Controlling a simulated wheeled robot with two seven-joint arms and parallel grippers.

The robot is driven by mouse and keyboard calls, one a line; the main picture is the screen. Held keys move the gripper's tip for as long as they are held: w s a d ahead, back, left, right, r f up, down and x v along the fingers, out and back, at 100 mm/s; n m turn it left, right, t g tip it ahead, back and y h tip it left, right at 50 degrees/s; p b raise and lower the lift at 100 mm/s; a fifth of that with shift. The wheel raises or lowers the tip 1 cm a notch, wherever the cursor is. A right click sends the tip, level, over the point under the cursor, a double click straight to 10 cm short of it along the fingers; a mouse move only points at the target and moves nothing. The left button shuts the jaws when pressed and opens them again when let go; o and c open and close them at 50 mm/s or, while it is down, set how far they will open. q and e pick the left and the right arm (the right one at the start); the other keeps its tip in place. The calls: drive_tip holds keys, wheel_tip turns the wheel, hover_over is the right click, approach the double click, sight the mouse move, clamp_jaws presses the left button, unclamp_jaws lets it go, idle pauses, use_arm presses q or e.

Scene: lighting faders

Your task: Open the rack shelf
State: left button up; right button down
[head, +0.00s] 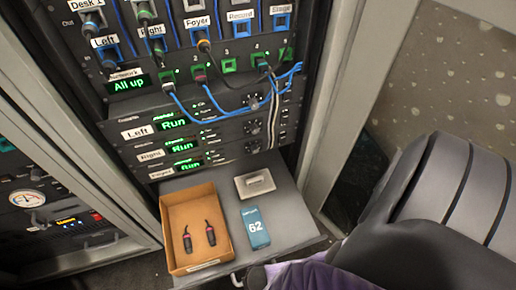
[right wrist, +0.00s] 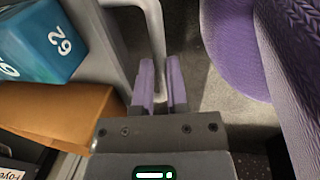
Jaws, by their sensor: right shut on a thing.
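The grey rack shelf (head: 290,215) sticks out from the rack below the lowest "Run" unit, with its top in view. Its pale handle (head: 237,279) is at the front edge, partly hidden in the head view. In the right wrist view, the handle bar (right wrist: 152,30) runs down between the purple fingers of my right gripper (right wrist: 161,85), which is shut on it. In the head view my right arm covers the lower right and mostly hides the gripper. My left gripper is not in view.
Blue cables (head: 225,111) hang above. A speckled panel (head: 445,75) stands to the right.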

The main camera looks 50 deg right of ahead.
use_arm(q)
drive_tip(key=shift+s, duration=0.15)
use_arm(e)
drive_tip(key=shift+s, duration=0.1)
drive_tip(key=c, duration=0.7)
unclamp_jaws()
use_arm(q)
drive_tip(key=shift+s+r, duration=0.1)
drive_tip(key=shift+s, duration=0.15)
use_arm(e)
drive_tip(key=shift+o, duration=0.3)
use_arm(q)
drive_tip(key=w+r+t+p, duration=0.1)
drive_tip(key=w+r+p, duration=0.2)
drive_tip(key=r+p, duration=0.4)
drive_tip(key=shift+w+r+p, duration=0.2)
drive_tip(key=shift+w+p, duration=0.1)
drive_tip(key=shift+p, duration=0.55)
use_arm(e)
wheel_tip(320, 180, up, 10)
drive_tip(key=s+a, duration=0.1)
drive_tip(key=shift+s, duration=0.25)
drive_tip(key=shift+f, duration=0.15)
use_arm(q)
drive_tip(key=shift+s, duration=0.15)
use_arm(e)
drive_tip(key=shift+s, duration=0.1)
